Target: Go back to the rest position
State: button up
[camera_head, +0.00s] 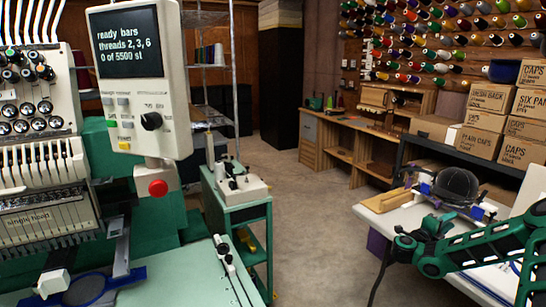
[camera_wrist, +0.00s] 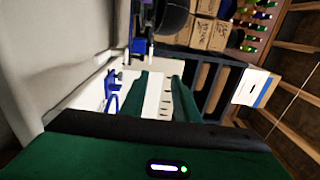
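My gripper (camera_wrist: 160,92) shows in the wrist view as two green fingers set apart, with nothing between them; a pale surface with dark slots shows through the gap. In the head view my green arm reaches in from the right edge over the white table (camera_head: 387,222). Its end is hard to make out there. A dark cap (camera_head: 457,184) sits on a blue-and-black holder on that table, behind my arm. The cap's dark underside also shows at the top of the wrist view (camera_wrist: 172,17).
An embroidery machine (camera_head: 40,170) stands at left; its panel (camera_head: 137,75) reads "ready bars, threads 2, 3, 6, 0 of 5500 st". A green cart (camera_head: 240,212) stands beside it. Cap boxes (camera_head: 490,98) are stacked at right. Open floor (camera_head: 310,215) lies between machine and table.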

jog(key=w+a+r+n+t+y, duration=0.4)
jog(key=w+a+r+n+t, duration=0.15)
jog(key=a+n, duration=0.2)
jog(key=w+a+r+n+t+y, duration=0.5)
jog(key=a+n+t, duration=0.1)
jog(key=a+n, duration=0.15)
jog(key=s+a+n+g+y, duration=0.2)
jog(key=a+n+g+y, duration=0.1)
jog(key=a+n+y, duration=0.65)
jog(key=s+a+g, duration=0.1)
jog(key=s+g, duration=0.4)
jog(key=s, duration=1.2)
jog(key=s+a+r+g, duration=0.1)
jog(key=s+g, duration=0.4)
jog(key=s, duration=1.3)
jog(key=s+a+g+h, duration=0.1)
jog(key=s+g, duration=0.4)
jog(key=s, duration=1.2)
jog(key=shift+s+a+r+n, duration=0.15)
jog(key=shift+s+a+n, duration=0.25)
jog(key=shift+a, duration=0.15)
